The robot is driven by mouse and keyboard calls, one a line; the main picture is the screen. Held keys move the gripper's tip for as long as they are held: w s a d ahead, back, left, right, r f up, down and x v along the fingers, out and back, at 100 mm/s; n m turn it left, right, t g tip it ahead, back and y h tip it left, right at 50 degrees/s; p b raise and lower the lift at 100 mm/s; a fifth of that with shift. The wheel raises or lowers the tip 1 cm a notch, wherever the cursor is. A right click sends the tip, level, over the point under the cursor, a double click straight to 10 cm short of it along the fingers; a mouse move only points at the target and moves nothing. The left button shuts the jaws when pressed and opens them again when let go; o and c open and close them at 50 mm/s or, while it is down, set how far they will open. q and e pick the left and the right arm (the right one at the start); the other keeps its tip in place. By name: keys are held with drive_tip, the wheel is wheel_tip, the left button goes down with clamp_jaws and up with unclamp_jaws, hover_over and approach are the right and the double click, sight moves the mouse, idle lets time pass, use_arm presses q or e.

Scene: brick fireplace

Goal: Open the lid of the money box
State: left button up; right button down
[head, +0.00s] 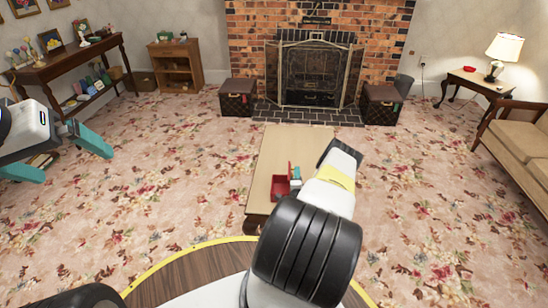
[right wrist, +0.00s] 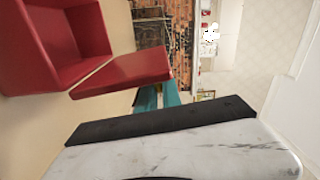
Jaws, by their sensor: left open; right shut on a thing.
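The red money box (head: 280,187) sits on the wooden coffee table (head: 283,150) in the head view, near its front part. In the right wrist view the open red box (right wrist: 60,45) is at upper left, its hollow inside showing. Its red lid (right wrist: 128,73) stands swung away from the box opening. My right gripper (right wrist: 159,97) has its teal fingers at the lid and is shut on it; the fingertips are partly hidden behind the lid. In the head view my right arm hides most of that gripper. My left gripper (head: 77,167) is open and empty at far left, away from the table.
A brick fireplace (head: 312,70) stands behind the table, with a brown trunk (head: 237,98) and another trunk (head: 381,104) beside it. A sofa (head: 520,140) is at right and a side table (head: 70,62) at left. Flowered carpet around the coffee table is clear.

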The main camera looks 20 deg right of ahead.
drive_tip(key=shift+s+d+f+m, duration=0.3)
drive_tip(key=shift+d+m, duration=0.25)
drive_tip(key=shift+m, duration=0.2)
drive_tip(key=shift+s+d+f+m, duration=0.2)
drive_tip(key=shift+s+d+m, duration=0.15)
drive_tip(key=shift+d+m, duration=0.3)
drive_tip(key=shift+s+d+f+m, duration=0.3)
drive_tip(key=shift+d+m, duration=0.2)
drive_tip(key=shift+m, duration=0.3)
drive_tip(key=c, duration=1.5)
unclamp_jaws()
drive_tip(key=shift+v, duration=3.9)
